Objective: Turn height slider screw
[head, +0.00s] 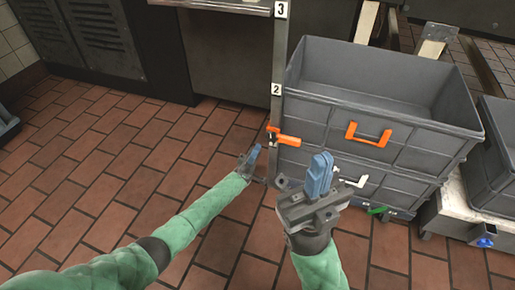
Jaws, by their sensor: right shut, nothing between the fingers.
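An orange slider screw handle (288,139) sticks out to the right from a vertical metal post (278,62). The post carries the number labels 3 and 2, and the handle is below the 2. My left gripper (254,157) is low and just left of the post, its blue fingers pointing up, below and left of the orange handle. It looks apart from the handle, and I cannot tell whether its fingers are open. My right gripper (321,172) is shut and empty, fingers up, in front of the grey crates, right of and below the handle.
Stacked grey crates (362,95) with an orange handle (367,136) stand right of the post, close to my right gripper. Another grey crate (496,165) is at the right edge. A dark metal cabinet (100,38) stands at the back left.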

